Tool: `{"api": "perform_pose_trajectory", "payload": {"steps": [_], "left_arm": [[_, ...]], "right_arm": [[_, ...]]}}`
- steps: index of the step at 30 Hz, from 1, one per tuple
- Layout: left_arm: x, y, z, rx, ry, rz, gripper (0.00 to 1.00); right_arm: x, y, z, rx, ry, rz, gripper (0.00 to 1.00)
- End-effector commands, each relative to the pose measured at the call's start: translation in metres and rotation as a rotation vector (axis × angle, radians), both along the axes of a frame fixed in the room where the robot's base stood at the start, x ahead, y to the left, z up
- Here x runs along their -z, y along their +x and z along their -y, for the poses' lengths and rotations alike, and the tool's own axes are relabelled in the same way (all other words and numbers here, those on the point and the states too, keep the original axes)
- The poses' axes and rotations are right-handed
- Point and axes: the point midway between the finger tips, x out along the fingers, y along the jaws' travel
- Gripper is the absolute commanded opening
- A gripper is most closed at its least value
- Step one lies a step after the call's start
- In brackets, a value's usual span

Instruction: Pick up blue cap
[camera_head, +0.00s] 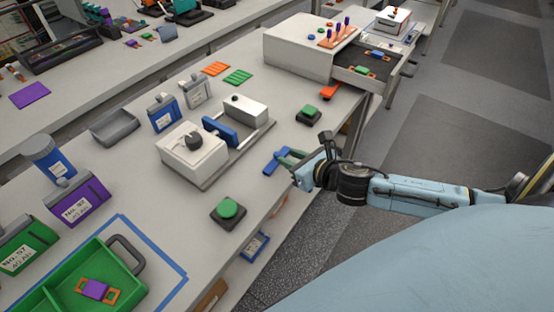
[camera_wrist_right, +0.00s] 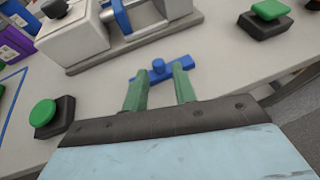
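The blue cap (camera_head: 277,160), which I take to be the flat blue bar with a short round knob, lies on the table near its right edge. It also shows in the right wrist view (camera_wrist_right: 160,70). My right gripper (camera_head: 290,158) is just beside it. In the right wrist view my green fingers (camera_wrist_right: 160,85) are apart, with the knob showing in the gap between and just beyond the tips. I cannot tell whether a finger touches the bar. Nothing is held. My left gripper is not in view.
A white device with a blue block (camera_head: 220,132) stands behind the cap on a grey base. Green push buttons (camera_head: 228,209) (camera_head: 309,112) stand on either side. A green tray (camera_head: 118,262) is at lower left. An open drawer (camera_head: 388,72) juts out at upper right. The table around the cap is clear.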

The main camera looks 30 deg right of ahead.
Motion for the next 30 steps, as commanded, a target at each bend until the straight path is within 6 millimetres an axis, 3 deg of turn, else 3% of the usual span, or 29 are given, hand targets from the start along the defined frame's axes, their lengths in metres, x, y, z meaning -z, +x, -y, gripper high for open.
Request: {"api": "perform_pose_trajectory", "payload": {"steps": [6,15,24,30], "left_arm": [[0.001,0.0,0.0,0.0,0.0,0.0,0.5],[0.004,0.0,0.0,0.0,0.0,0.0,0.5],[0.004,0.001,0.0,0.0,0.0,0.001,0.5],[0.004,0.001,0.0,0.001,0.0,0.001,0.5]], "right_arm": [[0.005,0.011,-0.003,0.001,0.002,0.001,0.27],[0.023,0.047,-0.011,0.002,0.002,0.0,0.27],[0.025,0.051,-0.012,-0.001,0.001,-0.001,0.27],[0.025,0.051,-0.012,-0.001,0.001,-0.001,0.04]]}}
